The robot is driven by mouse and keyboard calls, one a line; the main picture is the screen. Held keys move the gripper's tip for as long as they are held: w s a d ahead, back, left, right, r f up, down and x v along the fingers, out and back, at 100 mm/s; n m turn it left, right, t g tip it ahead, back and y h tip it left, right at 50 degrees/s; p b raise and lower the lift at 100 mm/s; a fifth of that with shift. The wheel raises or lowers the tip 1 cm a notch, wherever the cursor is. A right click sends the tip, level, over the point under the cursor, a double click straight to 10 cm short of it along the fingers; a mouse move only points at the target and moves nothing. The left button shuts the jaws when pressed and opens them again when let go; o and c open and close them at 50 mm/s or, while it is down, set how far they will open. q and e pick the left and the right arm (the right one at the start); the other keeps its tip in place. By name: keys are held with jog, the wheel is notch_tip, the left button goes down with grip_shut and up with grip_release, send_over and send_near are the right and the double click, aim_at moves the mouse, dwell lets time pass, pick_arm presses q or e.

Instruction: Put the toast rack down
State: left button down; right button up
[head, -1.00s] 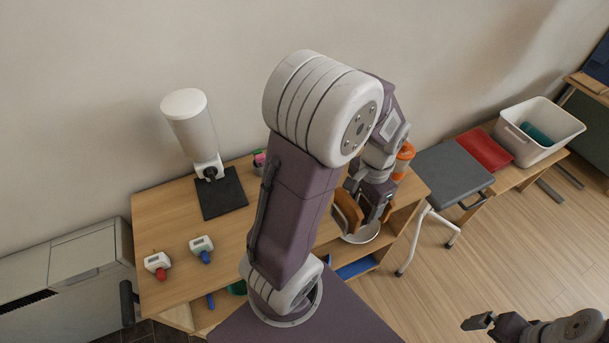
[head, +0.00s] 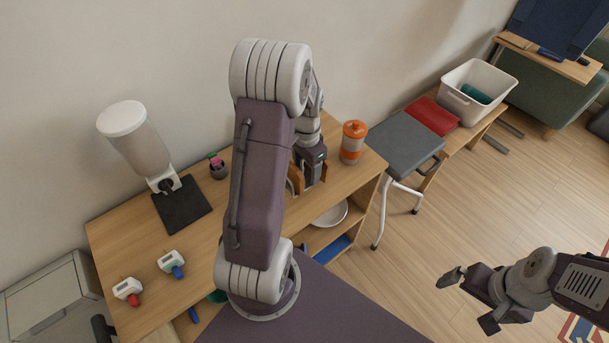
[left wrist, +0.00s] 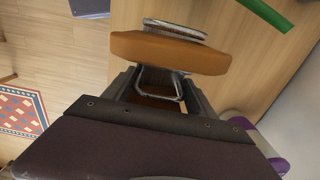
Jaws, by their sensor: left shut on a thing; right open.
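The toast rack (head: 293,181) shows brown end pieces in the head view, partly hidden behind my left arm and gripper. In the left wrist view the toast rack (left wrist: 170,52) has an orange-brown slab with metal wire loops. My left gripper (head: 308,178) is shut on it; its fingers (left wrist: 160,95) close around the wire part. The rack is over the right part of the wooden tabletop (head: 345,178), near its front edge. I cannot tell whether it touches the wood. My right gripper (head: 470,300) is open and empty over the floor at lower right.
An orange-lidded jar (head: 353,142) stands right of the rack. A small plant pot (head: 217,166), a dispenser (head: 140,145) on a dark mat (head: 182,206) and two small white devices (head: 172,263) stand left. A white dish (head: 331,214) sits on the shelf below. A grey stool (head: 404,147) adjoins the table.

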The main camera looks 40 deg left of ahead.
aim_at(305, 174)
pick_arm(q)
jog(key=shift+w+a+f, duration=0.15)
jog(key=shift+a+f, duration=0.1)
jog(key=shift+a, duration=0.15)
notch_tip(305, 174, down, 4)
jog(key=shift+d+r, duration=0.1)
jog(key=shift+r, duration=0.1)
jog(key=shift+f, duration=0.2)
jog(key=shift+b, duration=0.3)
jog(key=shift+c, duration=1.4)
grip_release()
jog(key=shift+f, duration=0.1)
